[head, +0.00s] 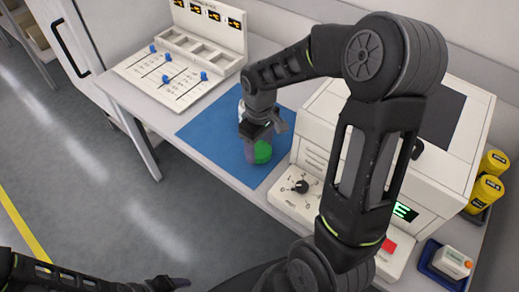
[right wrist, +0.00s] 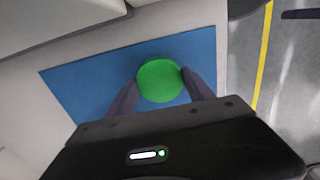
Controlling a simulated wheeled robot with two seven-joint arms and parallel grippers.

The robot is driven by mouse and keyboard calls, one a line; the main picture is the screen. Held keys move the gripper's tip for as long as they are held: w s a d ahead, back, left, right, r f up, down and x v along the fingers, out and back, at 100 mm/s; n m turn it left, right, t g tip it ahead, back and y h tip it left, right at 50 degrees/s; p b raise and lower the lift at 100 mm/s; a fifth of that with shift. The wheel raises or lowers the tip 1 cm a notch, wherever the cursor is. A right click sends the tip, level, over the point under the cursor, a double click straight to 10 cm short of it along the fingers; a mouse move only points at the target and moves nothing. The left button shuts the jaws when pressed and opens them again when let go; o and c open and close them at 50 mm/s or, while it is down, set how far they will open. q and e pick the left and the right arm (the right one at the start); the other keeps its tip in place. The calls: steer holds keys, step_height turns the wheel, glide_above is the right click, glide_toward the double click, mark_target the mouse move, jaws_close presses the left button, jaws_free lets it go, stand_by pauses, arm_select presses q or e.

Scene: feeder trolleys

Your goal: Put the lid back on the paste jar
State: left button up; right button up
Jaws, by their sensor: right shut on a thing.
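The green lid (head: 263,152) is over the blue mat (head: 208,128) on the bench. My right gripper (head: 256,150) is shut on it. In the right wrist view the lid (right wrist: 160,80) shows as a round green disc between the two fingers, with the mat (right wrist: 75,85) behind it. I cannot tell how high the lid is above the mat. A pale, whitish object (head: 241,109), perhaps the paste jar, is partly hidden behind my right wrist. My left gripper (head: 168,284) is low at the bottom edge, away from the bench; its jaws are unclear.
A white machine with a dial (head: 301,187) stands right of the mat. A white panel with blue sliders (head: 165,79) lies at the back left. Yellow containers (head: 487,190) and a small blue tray (head: 436,272) are at the far right. The mat's left part is clear.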

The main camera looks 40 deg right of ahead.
mark_target(260, 149)
step_height(260, 149, up, 9)
steer(key=shift+f, duration=0.2)
stand_by(0.6)
steer(key=w+a+f+m, duration=0.3)
steer(key=w+a, duration=0.7)
steer(key=a, duration=0.2)
steer(key=shift+w+a, duration=0.15)
steer(key=shift+a, duration=0.1)
